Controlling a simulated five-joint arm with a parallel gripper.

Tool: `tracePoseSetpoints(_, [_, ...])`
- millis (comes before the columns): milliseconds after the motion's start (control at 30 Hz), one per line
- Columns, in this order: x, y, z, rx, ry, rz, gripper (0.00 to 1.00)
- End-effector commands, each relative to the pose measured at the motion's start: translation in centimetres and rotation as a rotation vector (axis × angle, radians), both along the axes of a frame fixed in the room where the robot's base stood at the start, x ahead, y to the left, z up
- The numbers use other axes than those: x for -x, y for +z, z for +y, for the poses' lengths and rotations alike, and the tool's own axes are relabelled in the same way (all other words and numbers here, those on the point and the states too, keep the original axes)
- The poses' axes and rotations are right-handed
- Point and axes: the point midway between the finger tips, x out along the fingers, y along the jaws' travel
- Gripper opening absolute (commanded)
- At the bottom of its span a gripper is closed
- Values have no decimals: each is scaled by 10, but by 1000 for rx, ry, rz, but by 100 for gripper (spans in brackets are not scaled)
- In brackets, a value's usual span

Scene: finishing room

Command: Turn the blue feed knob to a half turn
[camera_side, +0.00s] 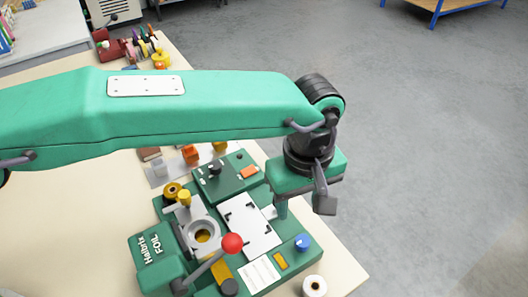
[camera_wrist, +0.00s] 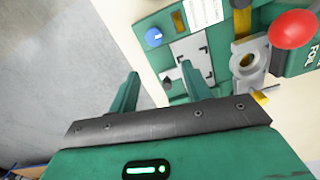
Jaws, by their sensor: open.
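The blue feed knob (camera_side: 303,243) sits at the right front corner of the green foil machine (camera_side: 228,180), beside a white label. It carries a light mark on its top. In the wrist view the blue knob (camera_wrist: 154,37) shows beyond my fingertips, clear of them. My gripper (camera_wrist: 160,70) is open and empty, its two green fingers spread apart. In the side view my gripper (camera_side: 281,208) hangs above the machine's right edge, behind and above the knob. The second finger is hard to make out there.
A lever with a red ball (camera_side: 232,243) rises at the machine's front. A white plate (camera_side: 250,226) lies mid-machine, left of the knob. A white roll (camera_side: 315,286) stands near the table's front right edge. Open floor lies right of the table.

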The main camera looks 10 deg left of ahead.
Motion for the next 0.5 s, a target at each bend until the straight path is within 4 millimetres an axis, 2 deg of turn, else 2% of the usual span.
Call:
tracePoseSetpoints(33, [5,-6,-7,-5,4,3,49])
tracePoseSetpoints(167, [11,-14,-16,-12,18,7,49])
tracePoseSetpoints(500, [13,-19,-17,-15,22,9,49])
